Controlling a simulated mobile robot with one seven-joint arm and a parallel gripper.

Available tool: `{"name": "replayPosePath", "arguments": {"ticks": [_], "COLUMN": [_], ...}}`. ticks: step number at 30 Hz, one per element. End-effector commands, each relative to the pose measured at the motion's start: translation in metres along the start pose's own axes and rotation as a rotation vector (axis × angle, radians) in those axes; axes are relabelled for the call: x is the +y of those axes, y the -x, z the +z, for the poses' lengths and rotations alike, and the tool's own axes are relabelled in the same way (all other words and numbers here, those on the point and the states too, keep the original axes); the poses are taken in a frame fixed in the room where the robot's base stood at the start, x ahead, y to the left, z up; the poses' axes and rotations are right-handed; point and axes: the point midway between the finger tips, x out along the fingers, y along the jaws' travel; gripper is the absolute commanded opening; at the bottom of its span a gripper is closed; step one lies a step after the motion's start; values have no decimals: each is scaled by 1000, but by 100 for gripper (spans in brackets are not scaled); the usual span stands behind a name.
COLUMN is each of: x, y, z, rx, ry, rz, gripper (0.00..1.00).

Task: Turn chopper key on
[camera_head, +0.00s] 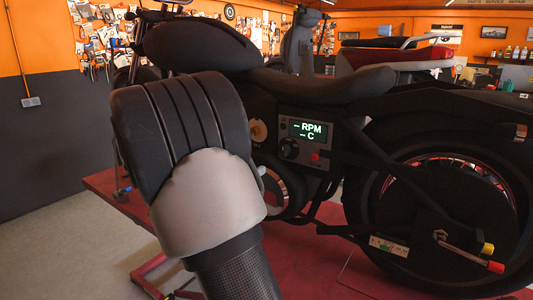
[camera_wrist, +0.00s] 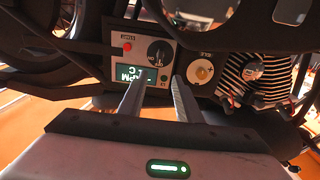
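The black motorcycle, the chopper (camera_head: 320,85), stands on a red lift. Its side panel (camera_head: 318,130) carries a lit display (camera_head: 307,131) reading "– RPM – C", a round black knob-like switch (camera_head: 288,148) and a red button (camera_head: 315,155). The wrist view shows the panel upside down, with the black switch (camera_wrist: 160,52) and the red button (camera_wrist: 127,46). A gold round part (camera_wrist: 203,71) is beside the panel. My gripper (camera_wrist: 159,79) is open, its two fingers apart and pointing at the panel near the switch. No contact is visible. In the head view my arm hides the fingers.
The red lift platform (camera_head: 123,213) lies under the motorcycle. The rear wheel (camera_head: 445,200) and frame bars are right of the panel; the engine (camera_wrist: 252,70) is close on its other side. Another motorcycle (camera_head: 390,58) stands behind. Grey floor (camera_head: 60,250) is clear at left.

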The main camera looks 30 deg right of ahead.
Motion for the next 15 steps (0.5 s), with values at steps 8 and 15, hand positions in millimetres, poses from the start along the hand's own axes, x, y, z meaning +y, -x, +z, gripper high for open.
{"name": "replayPosePath", "arguments": {"ticks": [8, 15], "x": [1, 1], "y": [-53, -106], "z": [-2, -1], "rx": [1, 0], "ry": [-2, -2], "rz": [3, 1], "gripper": [31, 31]}}
